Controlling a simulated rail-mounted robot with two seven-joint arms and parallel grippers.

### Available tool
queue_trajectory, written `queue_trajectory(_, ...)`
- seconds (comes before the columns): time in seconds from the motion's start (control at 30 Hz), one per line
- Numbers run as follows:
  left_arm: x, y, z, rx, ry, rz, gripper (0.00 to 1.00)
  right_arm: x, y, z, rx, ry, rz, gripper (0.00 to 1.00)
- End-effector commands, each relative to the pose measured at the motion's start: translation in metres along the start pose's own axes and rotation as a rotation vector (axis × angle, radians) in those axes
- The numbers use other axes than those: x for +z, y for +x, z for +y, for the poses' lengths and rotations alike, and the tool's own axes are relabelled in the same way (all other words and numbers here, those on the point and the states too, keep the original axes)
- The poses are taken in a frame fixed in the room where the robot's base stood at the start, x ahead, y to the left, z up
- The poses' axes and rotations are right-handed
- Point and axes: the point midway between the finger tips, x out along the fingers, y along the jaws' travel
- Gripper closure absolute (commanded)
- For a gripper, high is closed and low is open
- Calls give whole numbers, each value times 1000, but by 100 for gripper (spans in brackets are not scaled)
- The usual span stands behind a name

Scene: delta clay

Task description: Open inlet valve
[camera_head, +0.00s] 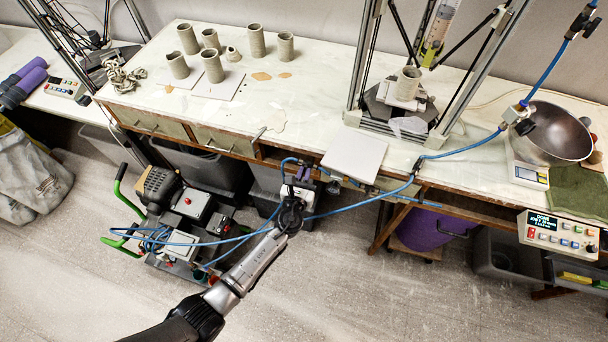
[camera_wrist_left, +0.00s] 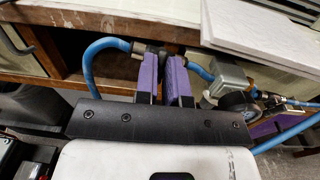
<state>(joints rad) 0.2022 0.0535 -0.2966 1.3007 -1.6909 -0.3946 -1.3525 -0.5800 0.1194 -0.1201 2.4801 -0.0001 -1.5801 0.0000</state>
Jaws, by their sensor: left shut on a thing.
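My left gripper (camera_head: 302,170) is at the front edge of the bench. In the left wrist view, its two purple-padded fingers (camera_wrist_left: 164,80) are shut on the inlet valve (camera_wrist_left: 141,48), a small dark fitting in the blue air line. The fingers hide most of the valve, so its handle angle cannot be told. A blue hose (camera_wrist_left: 95,62) runs into the fitting from the left. A hose continues right of the fingers towards a grey metal box-shaped part (camera_wrist_left: 228,76). My right gripper is not in view.
A white board (camera_head: 354,153) lies on the bench (camera_head: 310,105) just right of the valve. A wheeled compressor (camera_head: 158,186) with green handles stands on the floor at left. Blue hoses cross near my arm. A clay printer frame and metal bowl (camera_head: 549,132) stand at right.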

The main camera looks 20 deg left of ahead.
Motion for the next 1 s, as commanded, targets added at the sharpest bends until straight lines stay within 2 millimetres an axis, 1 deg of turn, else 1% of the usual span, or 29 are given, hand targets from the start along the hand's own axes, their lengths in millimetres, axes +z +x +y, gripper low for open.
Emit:
queue_trajectory(0.03,-2,0,-1,10,-40,-1,100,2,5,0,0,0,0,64)
queue_trajectory(0.4,-2,0,-1,100,-378,-1,100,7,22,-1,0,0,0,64)
queue_trajectory(0.7,-1,0,-1,172,-654,-1,100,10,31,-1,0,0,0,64)
queue_trajectory(1.0,0,0,-2,244,-928,-1,100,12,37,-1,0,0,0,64)
